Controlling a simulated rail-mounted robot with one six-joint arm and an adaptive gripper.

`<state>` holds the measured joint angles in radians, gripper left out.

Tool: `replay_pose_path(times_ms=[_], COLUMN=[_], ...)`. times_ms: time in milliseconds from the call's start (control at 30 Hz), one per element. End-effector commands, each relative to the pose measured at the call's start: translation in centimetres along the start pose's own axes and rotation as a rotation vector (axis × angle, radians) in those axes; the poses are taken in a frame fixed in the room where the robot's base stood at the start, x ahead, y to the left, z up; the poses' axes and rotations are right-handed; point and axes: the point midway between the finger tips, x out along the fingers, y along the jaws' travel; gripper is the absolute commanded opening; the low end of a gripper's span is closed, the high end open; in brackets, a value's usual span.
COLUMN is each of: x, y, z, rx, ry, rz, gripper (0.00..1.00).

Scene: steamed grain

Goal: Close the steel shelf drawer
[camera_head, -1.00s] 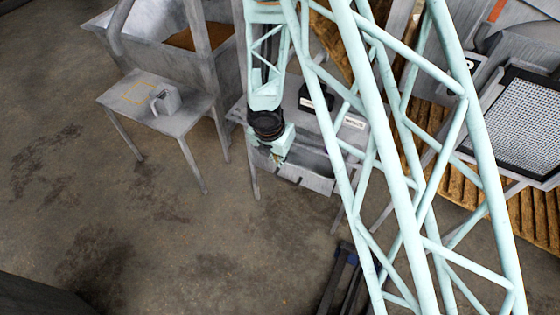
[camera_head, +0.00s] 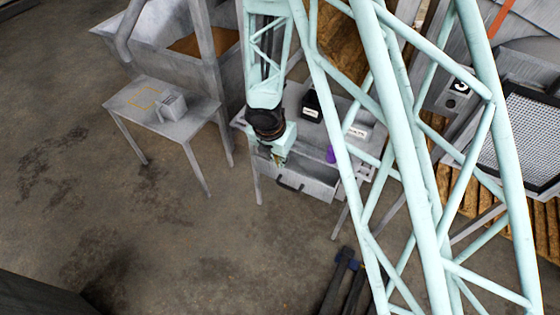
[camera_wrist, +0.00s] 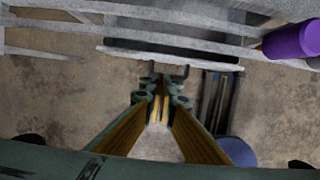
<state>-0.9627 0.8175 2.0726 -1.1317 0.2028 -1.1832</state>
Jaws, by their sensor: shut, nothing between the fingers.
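The steel shelf (camera_head: 318,107) stands behind my arm, partly hidden by it. Its drawer (camera_head: 312,186) is pulled out, with a dark handle (camera_head: 289,186) on its front. My gripper (camera_head: 279,163) is shut and empty, pointing down by the drawer's left part. In the wrist view my gripper (camera_wrist: 160,96) shows its fingertips together, just below the pale drawer edge (camera_wrist: 200,60) and the dark handle (camera_wrist: 180,71) in the picture. I cannot tell whether they touch it.
Black and white labelled items sit on the shelf top. A small table (camera_head: 135,97) with a grey box-like item (camera_head: 172,105) stands left.

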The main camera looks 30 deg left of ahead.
Motion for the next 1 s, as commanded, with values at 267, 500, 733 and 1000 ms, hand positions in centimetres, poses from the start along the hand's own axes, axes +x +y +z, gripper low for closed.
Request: replay_pose_path(times_ms=[267, 500, 733, 1000], x=[0.5, 2.9, 5.9, 8.2], y=[-0.4, -2.8, -6.5, -10.7], z=[-0.5, -2.8, -5.6, -7.6], rx=[-0.012, -0.078, -0.189, -0.333], ry=[0.000, -0.010, -0.041, -0.108], rz=[-0.019, -0.124, -0.283, -0.467], gripper=[0.00, 0.00, 0.00, 0.00])
